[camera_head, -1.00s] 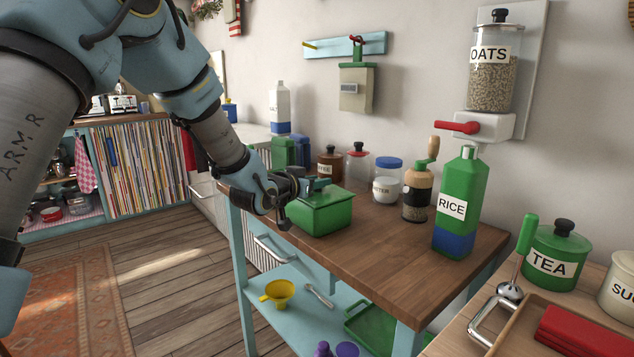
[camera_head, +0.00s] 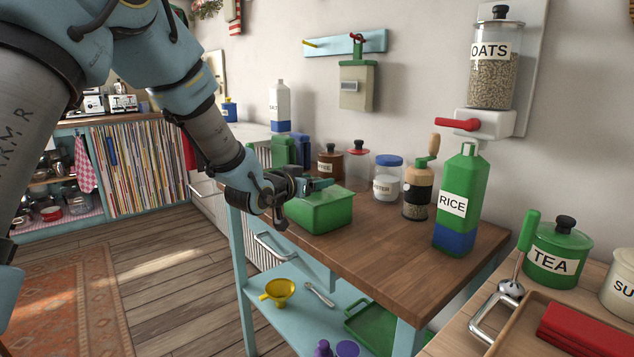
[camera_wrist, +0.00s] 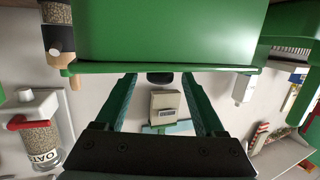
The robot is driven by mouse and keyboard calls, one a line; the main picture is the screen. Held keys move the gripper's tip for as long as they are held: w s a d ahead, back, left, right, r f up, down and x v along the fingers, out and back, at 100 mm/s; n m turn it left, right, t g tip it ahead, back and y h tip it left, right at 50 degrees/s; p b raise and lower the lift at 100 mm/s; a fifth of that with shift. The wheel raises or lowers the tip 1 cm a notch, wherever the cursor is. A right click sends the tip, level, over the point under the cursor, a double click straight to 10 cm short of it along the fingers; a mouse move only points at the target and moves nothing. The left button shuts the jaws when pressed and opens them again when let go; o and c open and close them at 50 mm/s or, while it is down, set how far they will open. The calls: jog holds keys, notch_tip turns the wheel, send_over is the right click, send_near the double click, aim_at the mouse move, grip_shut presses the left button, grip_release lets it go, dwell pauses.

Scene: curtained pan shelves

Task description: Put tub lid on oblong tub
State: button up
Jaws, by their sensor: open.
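The oblong tub (camera_head: 322,214) is green and stands upright on the wooden table top, near its left end. It fills the upper part of the wrist view (camera_wrist: 165,32), upside down. A thin green rim, seemingly the tub lid (camera_wrist: 215,70), runs along its mouth, with a dark knob-like shape at the middle. I cannot tell whether the lid sits fully flush. My gripper (camera_head: 318,184) is just above the tub's top. In the wrist view, its two green fingers are apart, one on either side of the dark shape, with no visible grip on it.
The rice bottle (camera_head: 457,205), a pepper mill (camera_head: 417,195) and a blue-lidded jar (camera_head: 388,182) stand right of the tub. Green and blue containers (camera_head: 284,151) stand behind it. The front right of the table top (camera_head: 385,260) is clear.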

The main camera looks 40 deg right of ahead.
jog(key=b+v, duration=0.2)
jog(key=v, duration=0.7)
jog(key=shift+a, duration=0.35)
